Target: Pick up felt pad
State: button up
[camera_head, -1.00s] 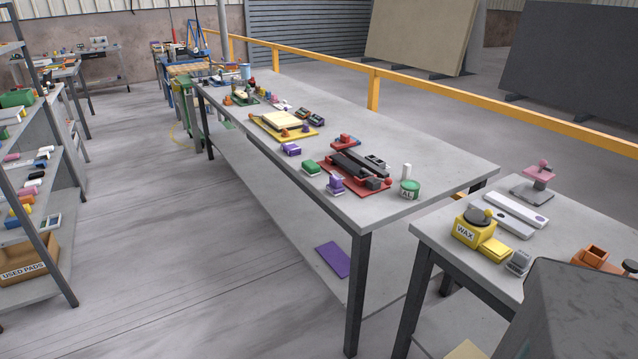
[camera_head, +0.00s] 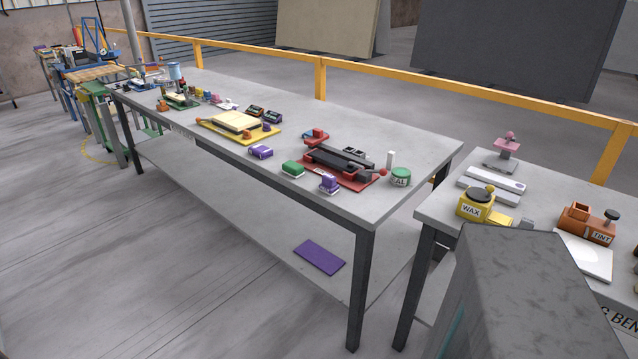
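I cannot tell for sure which thing is the felt pad. Small pad-like blocks lie along the front of the long table: a purple one (camera_head: 261,152), a green one (camera_head: 293,168) and a purple one with a raised top (camera_head: 329,184). A yellow block (camera_head: 497,221) lies beside the yellow WAX pot (camera_head: 474,210) on the right bench, partly hidden by a grey shape in front. A flat purple sheet (camera_head: 319,257) lies on the lower shelf. My gripper is not in view.
The long grey table (camera_head: 400,148) carries a red fixture (camera_head: 352,181), a green AL tin (camera_head: 400,178) and a yellow tray (camera_head: 222,131). The right bench (camera_head: 437,208) holds an orange TINT container (camera_head: 585,224). Open floor (camera_head: 130,270) lies left; a yellow rail (camera_head: 480,104) runs behind.

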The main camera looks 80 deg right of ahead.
aim_at(329, 186)
jog(key=z, duration=0.45)
jog(key=i, duration=0.55)
jog(key=z, duration=0.8)
jog(key=i, duration=0.5)
jog(key=z, duration=0.3)
